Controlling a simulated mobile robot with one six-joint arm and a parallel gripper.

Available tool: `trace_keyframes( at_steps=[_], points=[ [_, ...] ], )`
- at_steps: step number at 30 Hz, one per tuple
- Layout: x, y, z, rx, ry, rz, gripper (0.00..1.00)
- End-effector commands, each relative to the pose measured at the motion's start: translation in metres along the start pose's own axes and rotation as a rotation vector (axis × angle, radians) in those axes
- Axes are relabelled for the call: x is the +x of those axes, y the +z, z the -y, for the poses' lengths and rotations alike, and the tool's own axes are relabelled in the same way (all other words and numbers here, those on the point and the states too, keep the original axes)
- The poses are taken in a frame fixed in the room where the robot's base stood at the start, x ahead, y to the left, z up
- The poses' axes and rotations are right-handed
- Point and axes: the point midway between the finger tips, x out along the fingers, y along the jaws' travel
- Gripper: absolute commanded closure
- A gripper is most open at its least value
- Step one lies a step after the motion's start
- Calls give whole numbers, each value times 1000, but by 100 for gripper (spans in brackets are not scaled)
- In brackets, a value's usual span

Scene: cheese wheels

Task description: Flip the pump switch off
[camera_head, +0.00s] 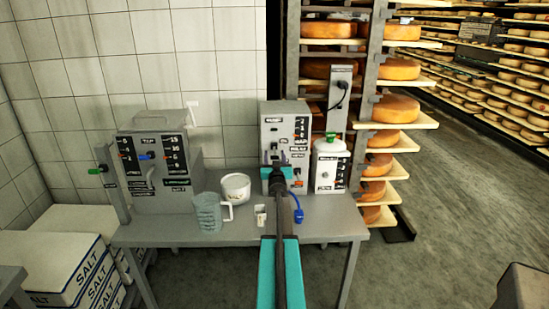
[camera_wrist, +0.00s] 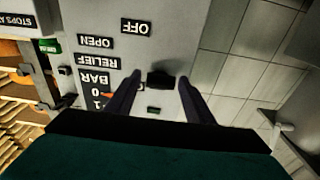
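A grey control box (camera_head: 271,116) stands on the bench at the back, with labels and a pressure scale on its front. My gripper (camera_head: 274,162) is in front of its lower front. In the wrist view, which sees the box upside down, the two dark fingers of my gripper (camera_wrist: 160,82) are apart. A small black switch (camera_wrist: 160,77) lies between the fingertips, with a gap to each finger. An OFF label (camera_wrist: 136,26) is on the same face. Whether the fingers touch the switch's face cannot be told. In the head view my gripper hides the switch.
A larger grey machine (camera_head: 160,195) stands at left. Cheese shelves rise behind.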

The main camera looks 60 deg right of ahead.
Motion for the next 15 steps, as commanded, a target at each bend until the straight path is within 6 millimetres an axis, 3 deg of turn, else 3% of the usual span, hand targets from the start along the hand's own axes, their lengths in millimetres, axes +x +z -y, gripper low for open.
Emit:
trace_keyframes(
  at_steps=[15],
  points=[
    [-6,1,0,0,1,2,52]
  ],
)
